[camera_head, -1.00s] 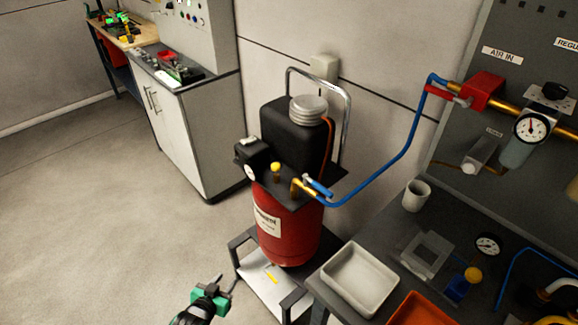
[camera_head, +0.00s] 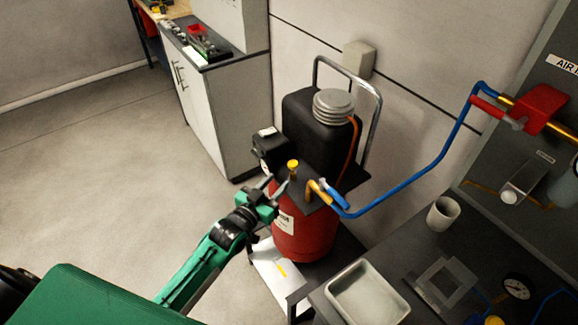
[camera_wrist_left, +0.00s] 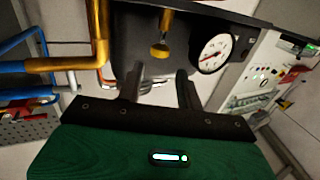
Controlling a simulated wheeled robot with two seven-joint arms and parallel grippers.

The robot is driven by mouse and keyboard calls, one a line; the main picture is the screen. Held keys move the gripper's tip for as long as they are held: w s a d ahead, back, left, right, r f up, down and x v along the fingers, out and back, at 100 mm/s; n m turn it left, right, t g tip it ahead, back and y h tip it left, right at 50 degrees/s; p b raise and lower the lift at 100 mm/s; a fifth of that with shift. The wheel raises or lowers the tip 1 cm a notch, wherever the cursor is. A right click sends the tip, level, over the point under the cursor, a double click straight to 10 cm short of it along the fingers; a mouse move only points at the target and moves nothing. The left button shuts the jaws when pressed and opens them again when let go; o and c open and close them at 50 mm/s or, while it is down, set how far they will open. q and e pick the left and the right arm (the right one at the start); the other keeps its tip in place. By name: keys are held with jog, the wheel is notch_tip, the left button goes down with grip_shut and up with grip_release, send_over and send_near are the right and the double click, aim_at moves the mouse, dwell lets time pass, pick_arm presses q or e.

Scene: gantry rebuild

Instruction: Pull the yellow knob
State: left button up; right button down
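The yellow knob (camera_head: 293,165) stands on the top plate of the red tank (camera_head: 305,235), in front of the black canister (camera_head: 305,125). In the left wrist view the knob (camera_wrist_left: 160,50) hangs on a short brass stem, beyond and between my finger tips. My left gripper (camera_head: 274,186) is at the tank's front edge, just left of and below the knob in the head view. Its two fingers (camera_wrist_left: 158,80) are apart with nothing between them. The knob appears free of the fingers. My right gripper is in neither view.
A brass elbow with a blue-handled valve (camera_head: 335,194) and blue hose stands right of the knob. A gauge (camera_wrist_left: 212,53) sits close beside the knob. A dark bench with a white tray (camera_head: 368,295) and cup (camera_head: 443,213) is at right. The floor at left is clear.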

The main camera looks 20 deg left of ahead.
aim_at(290, 167)
pick_arm(q)
jog(key=p+x, duration=0.1)
jog(key=x, duration=0.4)
jog(key=shift+w+r, duration=0.1)
jog(key=shift+w, duration=0.15)
jog(key=shift+x, duration=0.85)
